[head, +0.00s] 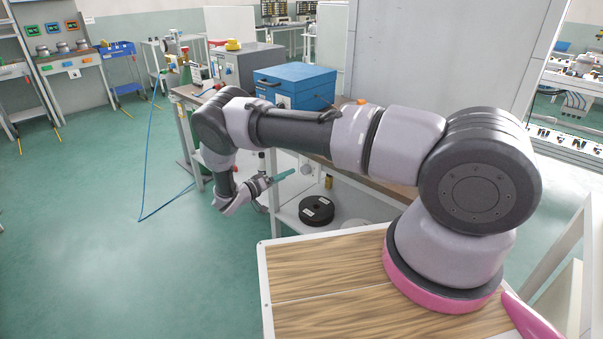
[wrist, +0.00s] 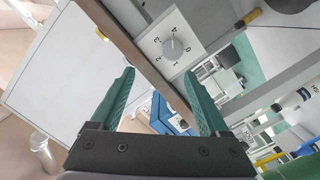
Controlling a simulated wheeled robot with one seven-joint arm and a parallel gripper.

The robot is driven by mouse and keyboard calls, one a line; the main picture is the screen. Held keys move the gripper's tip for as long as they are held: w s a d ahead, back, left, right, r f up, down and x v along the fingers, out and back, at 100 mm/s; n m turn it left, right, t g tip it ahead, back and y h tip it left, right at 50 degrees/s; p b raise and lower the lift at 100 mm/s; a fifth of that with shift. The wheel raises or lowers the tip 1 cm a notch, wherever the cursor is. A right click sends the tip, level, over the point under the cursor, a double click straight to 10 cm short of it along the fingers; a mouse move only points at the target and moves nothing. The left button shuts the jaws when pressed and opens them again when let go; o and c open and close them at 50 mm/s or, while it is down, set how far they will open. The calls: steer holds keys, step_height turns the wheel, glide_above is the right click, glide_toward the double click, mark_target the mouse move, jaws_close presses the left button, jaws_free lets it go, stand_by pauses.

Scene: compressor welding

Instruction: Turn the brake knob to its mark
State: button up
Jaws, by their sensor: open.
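The brake knob (wrist: 172,47) is a small grey round knob on a white square plate (wrist: 190,32) printed with the numbers 0 to 4. It shows at the upper middle of the wrist view, ahead of the fingertips and apart from them. Where its pointer stands is too small to tell. My gripper (wrist: 159,73) has two green fingers spread apart with nothing between them. In the head view my gripper (head: 284,175) is beside the workbench, below its top. I cannot make out the knob in the head view.
The workbench (head: 352,172) has a brown top edge and carries a blue box (head: 294,84) and a grey box (head: 247,66). A black spool (head: 317,209) lies on its lower shelf. A blue hose (head: 146,150) hangs at the left.

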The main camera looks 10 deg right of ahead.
mark_target(303, 171)
steer(key=shift+n+t, duration=0.4)
steer(key=shift+t, duration=0.4)
steer(key=w+d+f, duration=0.1)
steer(key=w+d, duration=0.1)
steer(key=w+d+f, duration=0.1)
steer(key=w+d, duration=0.1)
steer(key=d, duration=0.1)
steer(key=w+d, duration=0.1)
steer(key=d, duration=0.2)
steer(key=shift+w+f, duration=0.4)
jaws_close()
